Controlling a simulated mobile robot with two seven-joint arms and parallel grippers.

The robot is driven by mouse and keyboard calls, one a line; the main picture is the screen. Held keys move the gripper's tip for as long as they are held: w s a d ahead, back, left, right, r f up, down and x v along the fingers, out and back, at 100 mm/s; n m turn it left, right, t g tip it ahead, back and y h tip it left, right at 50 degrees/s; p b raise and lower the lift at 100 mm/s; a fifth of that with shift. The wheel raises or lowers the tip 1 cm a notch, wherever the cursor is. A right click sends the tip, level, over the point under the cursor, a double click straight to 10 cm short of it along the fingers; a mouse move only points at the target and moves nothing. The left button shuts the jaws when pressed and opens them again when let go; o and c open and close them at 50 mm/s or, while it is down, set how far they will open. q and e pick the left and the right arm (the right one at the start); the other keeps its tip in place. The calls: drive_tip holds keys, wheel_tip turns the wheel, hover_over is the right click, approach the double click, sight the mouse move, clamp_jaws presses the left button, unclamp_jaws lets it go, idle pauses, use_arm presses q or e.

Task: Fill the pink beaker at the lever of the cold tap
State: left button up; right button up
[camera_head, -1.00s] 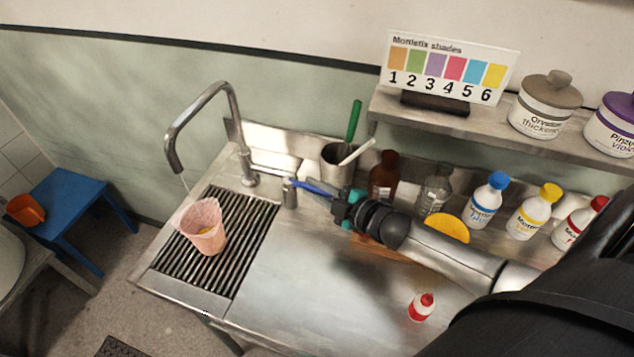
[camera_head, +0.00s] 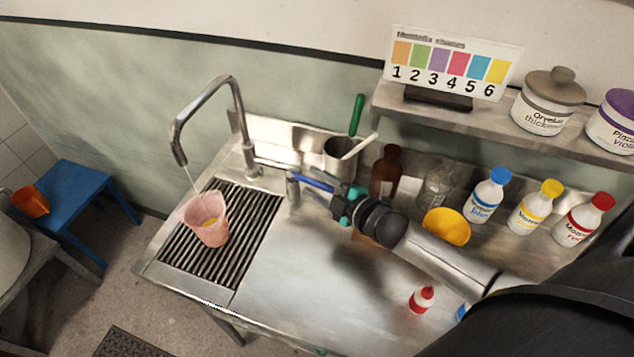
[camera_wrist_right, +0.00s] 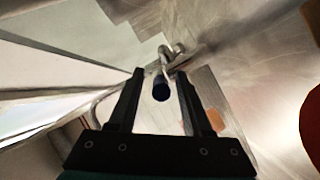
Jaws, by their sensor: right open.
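The pink beaker (camera_head: 207,232) stands upright on the slatted drain grate (camera_head: 240,262), under the spout of the tap (camera_head: 180,150). A thin stream of water falls from the spout into the beaker. The blue lever (camera_head: 312,181) sticks out to the right from a short metal post (camera_head: 293,188). My right gripper (camera_head: 333,192) is open at the lever's free end. In the right wrist view the lever's dark blue end (camera_wrist_right: 161,90) sits between the open fingers (camera_wrist_right: 160,74). My left gripper is out of view.
Behind my right arm stand a cup with a green-handled tool (camera_head: 340,158), a brown bottle (camera_head: 385,172), a clear bottle (camera_head: 437,187) and a yellow bowl (camera_head: 447,226). A small red-capped bottle (camera_head: 421,299) is in front. The worktop's front middle (camera_head: 310,285) is clear.

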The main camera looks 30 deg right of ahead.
drive_tip(key=shift+p+v, duration=0.3)
drive_tip(key=shift+v, duration=3.45)
idle(4.2)
